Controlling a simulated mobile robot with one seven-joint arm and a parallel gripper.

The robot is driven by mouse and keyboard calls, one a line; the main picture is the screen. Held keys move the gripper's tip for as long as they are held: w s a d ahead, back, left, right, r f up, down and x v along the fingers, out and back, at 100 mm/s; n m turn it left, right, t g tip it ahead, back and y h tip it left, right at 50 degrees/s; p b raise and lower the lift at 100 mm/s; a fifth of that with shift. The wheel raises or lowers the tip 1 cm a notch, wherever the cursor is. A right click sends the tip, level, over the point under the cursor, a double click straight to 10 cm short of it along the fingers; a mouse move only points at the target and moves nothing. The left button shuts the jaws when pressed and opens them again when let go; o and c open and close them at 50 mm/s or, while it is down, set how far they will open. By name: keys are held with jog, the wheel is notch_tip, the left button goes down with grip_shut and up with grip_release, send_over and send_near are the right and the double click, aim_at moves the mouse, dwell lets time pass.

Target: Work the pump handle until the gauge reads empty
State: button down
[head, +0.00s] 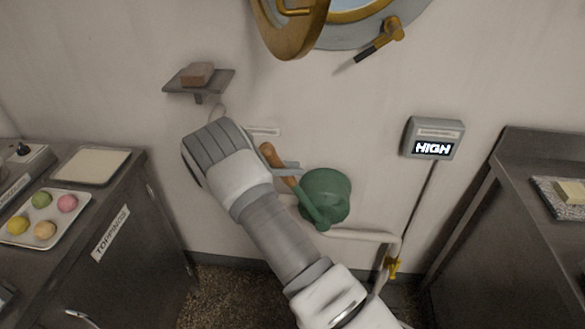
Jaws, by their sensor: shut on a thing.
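A green pump (327,195) is mounted low on the wall at the centre. Its lever with a wooden handle (270,156) leans up and to the left. My gripper (285,167) comes from the left and its grey fingers are shut on the handle just below the top of the wooden grip. My arm covers part of the wall and pipe left of the pump. The gauge (433,138) on the wall to the right has a lit display that reads HIGH.
A pipe (360,236) runs from the pump to a yellow valve (393,267). A small shelf (219,82) and an open porthole cover (290,35) are above. A toppings counter (132,190) stands left, another metal counter (530,150) right.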

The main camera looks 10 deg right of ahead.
jog(key=shift+a+f, duration=0.15)
jog(key=shift+a, duration=0.05)
jog(key=c, duration=0.5)
grip_release()
jog(key=shift+a, duration=0.1)
jog(key=v, duration=1.7)
jog(key=shift+a, duration=0.15)
